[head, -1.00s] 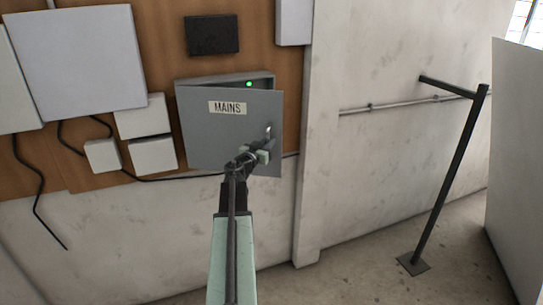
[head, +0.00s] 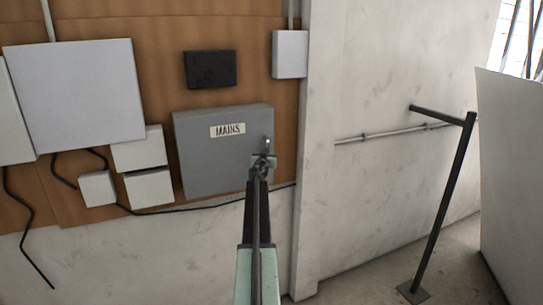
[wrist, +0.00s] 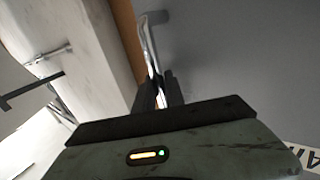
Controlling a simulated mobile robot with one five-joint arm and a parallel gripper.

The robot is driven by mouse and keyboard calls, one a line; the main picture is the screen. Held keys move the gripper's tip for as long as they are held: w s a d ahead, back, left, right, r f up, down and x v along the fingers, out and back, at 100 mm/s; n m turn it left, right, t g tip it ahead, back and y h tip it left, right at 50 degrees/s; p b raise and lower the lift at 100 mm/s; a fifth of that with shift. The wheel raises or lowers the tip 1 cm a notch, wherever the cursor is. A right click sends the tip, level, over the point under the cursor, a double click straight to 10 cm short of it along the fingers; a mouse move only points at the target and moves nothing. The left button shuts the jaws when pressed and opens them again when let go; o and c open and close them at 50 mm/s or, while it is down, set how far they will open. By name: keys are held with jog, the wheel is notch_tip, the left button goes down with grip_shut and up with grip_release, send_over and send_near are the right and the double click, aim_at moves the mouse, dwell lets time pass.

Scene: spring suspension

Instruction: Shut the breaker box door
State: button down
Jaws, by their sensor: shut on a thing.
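The grey breaker box door (head: 212,165), marked MAINS, lies flat against its box on the brown board, with no visible gap. In the wrist view the door's grey face (wrist: 235,60) fills the right side. A thin metal handle (head: 268,143) stands at the door's right side. It also shows in the wrist view (wrist: 148,42), running down between my fingers. My gripper (head: 263,161) is at the door's right edge and is shut on the handle. In the wrist view my gripper's dark fingers (wrist: 159,92) partly hide the handle's lower end.
Other boxes share the board: a large white panel (head: 80,95), a black box (head: 210,69) and a small white box (head: 290,54). A black cable (head: 160,211) runs below. A dark post with an arm (head: 440,205) stands on the floor to the right.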

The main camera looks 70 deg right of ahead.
jog(key=shift+d, duration=0.15)
jog(key=c, duration=1.4)
grip_release()
jog(key=shift+w, duration=0.1)
jog(key=v, duration=0.7)
jog(key=shift+s+a, duration=0.25)
jog(key=shift+a, duration=0.1)
